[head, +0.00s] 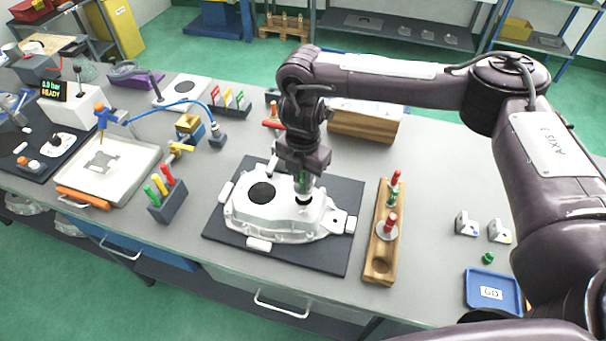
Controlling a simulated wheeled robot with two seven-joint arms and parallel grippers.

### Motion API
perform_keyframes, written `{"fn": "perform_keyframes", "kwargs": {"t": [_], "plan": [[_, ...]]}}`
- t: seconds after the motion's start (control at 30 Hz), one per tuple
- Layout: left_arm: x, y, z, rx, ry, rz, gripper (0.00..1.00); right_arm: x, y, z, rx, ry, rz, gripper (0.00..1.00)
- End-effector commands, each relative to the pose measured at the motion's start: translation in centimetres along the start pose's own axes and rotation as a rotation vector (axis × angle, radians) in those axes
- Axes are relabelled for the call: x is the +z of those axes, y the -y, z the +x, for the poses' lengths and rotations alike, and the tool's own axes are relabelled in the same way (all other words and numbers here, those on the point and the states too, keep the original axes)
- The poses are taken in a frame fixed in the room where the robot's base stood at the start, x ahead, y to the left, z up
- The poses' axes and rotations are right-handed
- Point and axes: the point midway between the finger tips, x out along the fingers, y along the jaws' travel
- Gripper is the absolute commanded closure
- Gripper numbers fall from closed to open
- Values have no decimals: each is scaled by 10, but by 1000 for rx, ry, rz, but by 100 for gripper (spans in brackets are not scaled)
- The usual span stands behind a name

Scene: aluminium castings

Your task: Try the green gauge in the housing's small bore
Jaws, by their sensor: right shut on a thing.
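The housing (270,222) is a pale aluminium casting lying on a dark mat (338,255) on the bench. Its large bore (262,193) shows as a dark disc at the left. The small bore (303,201) is to the right of it. My right gripper (305,178) points down over the small bore and is shut on the green gauge (303,184). The gauge is upright and mostly hidden by the fingers. Its lower end is at the bore's mouth; I cannot tell whether it is inside. My left gripper is not in view.
A wooden rack (380,247) with red- and green-handled gauges stands right of the mat. A blue GO tray (490,290), a small green part (488,258) and two metal brackets (465,224) are further right. A pen holder (168,203) and a white tray (130,185) are left.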

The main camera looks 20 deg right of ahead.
Motion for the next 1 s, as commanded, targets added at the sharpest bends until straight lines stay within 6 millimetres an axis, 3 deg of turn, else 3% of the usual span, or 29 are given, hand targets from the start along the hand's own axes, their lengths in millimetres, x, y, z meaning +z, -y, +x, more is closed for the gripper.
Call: {"fn": "perform_keyframes", "kwargs": {"t": [1.0], "plan": [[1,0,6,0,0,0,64,0,0,12,1,0,0,100]]}}
